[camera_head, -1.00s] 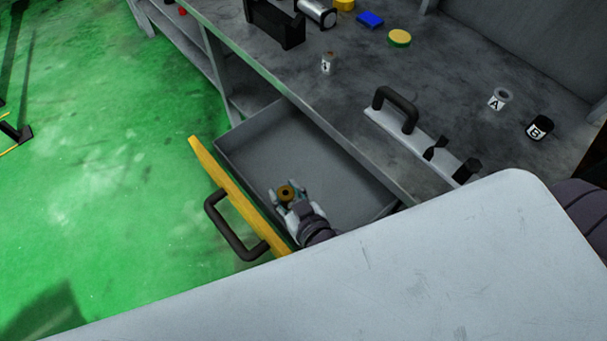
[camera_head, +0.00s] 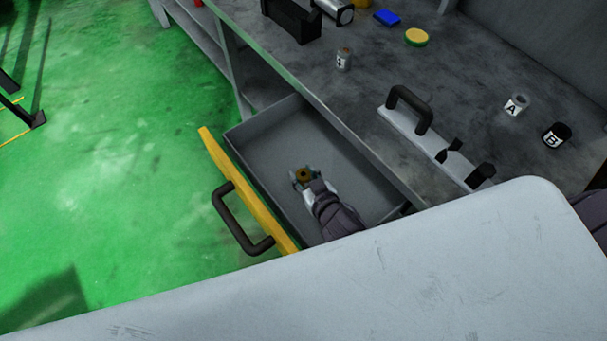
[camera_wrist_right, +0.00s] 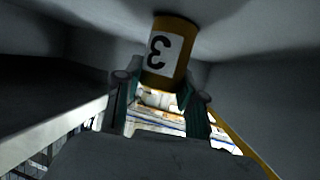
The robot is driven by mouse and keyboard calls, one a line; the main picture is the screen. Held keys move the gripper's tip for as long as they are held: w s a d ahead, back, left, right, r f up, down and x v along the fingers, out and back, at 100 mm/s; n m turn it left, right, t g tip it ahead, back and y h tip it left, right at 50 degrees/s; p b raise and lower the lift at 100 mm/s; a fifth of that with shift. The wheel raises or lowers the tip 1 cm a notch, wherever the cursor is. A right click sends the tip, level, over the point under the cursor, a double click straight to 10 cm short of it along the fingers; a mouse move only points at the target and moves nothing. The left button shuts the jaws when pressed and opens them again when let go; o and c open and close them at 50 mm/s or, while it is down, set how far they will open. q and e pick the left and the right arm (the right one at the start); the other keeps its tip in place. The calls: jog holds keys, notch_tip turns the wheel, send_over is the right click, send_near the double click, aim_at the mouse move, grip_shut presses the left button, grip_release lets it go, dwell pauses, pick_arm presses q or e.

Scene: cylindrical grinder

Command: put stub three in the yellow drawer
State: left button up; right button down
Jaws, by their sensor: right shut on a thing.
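Stub three is a short brass-coloured cylinder (camera_head: 304,175) held in my right gripper (camera_head: 303,179). In the right wrist view stub three (camera_wrist_right: 171,52) shows its white label with a "3", between the fingers of the right gripper (camera_wrist_right: 160,95). The gripper is shut on it. The yellow-fronted drawer (camera_head: 248,189) is pulled open below the bench, and the gripper with the stub is inside its outline. I cannot tell whether the stub touches the drawer floor. My left gripper is not in view.
Another labelled stub (camera_head: 344,60) stands on the bench top (camera_head: 375,85). Stubs A (camera_head: 515,105) and B (camera_head: 556,135) stand at the right. A black handle (camera_head: 410,108) on a plate lies near the bench edge. The drawer's dark pull (camera_head: 238,222) faces the green floor.

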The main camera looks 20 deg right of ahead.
jog(key=shift+r, duration=0.1)
jog(key=c, duration=0.7)
grip_release()
jog(key=shift+f, duration=0.2)
jog(key=shift+r, duration=0.15)
jog(key=v, duration=0.7)
jog(key=shift+s, duration=0.3)
